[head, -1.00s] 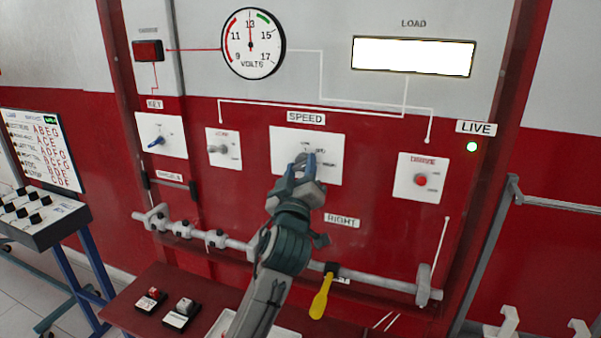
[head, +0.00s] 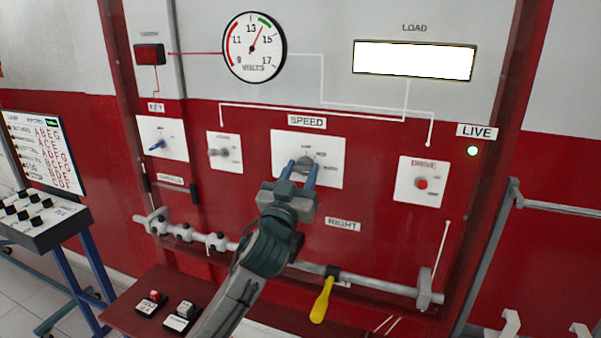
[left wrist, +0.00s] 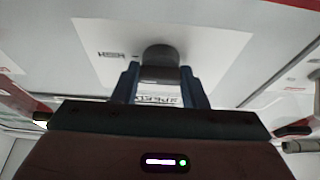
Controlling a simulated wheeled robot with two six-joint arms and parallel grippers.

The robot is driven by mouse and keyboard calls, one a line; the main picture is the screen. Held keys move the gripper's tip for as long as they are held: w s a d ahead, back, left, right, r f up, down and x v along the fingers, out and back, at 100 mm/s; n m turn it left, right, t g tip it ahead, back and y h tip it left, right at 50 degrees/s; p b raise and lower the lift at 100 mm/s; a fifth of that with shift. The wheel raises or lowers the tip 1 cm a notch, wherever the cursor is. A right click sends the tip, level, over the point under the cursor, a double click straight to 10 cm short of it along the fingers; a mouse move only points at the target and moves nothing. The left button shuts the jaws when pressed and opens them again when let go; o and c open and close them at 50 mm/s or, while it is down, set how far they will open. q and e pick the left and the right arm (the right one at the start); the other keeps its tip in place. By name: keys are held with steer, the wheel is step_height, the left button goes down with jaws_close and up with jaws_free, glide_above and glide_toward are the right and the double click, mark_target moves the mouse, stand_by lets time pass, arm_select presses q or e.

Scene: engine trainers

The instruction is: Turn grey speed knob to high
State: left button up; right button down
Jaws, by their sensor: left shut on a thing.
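The grey speed knob (head: 305,163) sits on the white plate (head: 332,172) under the SPEED label on the red panel. My left gripper (head: 303,172) reaches up to it from below, its two blue fingers on either side of the knob. In the left wrist view the dark round knob (left wrist: 160,60) shows between the fingertips of my left gripper (left wrist: 160,78), which is shut on it. The knob's pointer is hard to make out. My right gripper is not in view.
The volts dial (head: 254,47) above has its needle between 13 and 15. A red drive button (head: 421,183) is at the right, and the key switch (head: 157,144) at the left. A grey rail (head: 375,284) with a yellow-handled tool (head: 321,300) crosses below.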

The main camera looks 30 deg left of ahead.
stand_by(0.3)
arm_select(q)
steer(key=o, duration=1)
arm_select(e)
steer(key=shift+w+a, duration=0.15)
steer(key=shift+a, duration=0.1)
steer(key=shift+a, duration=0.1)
arm_select(q)
steer(key=shift+s+d+f+b, duration=0.1)
steer(key=shift+s+f+b, duration=0.2)
steer(key=shift+s, duration=0.1)
steer(key=b+v, duration=0.2)
steer(key=v, duration=0.7)
steer(key=shift+s+d+f+b, duration=0.1)
steer(key=shift+s+b, duration=0.3)
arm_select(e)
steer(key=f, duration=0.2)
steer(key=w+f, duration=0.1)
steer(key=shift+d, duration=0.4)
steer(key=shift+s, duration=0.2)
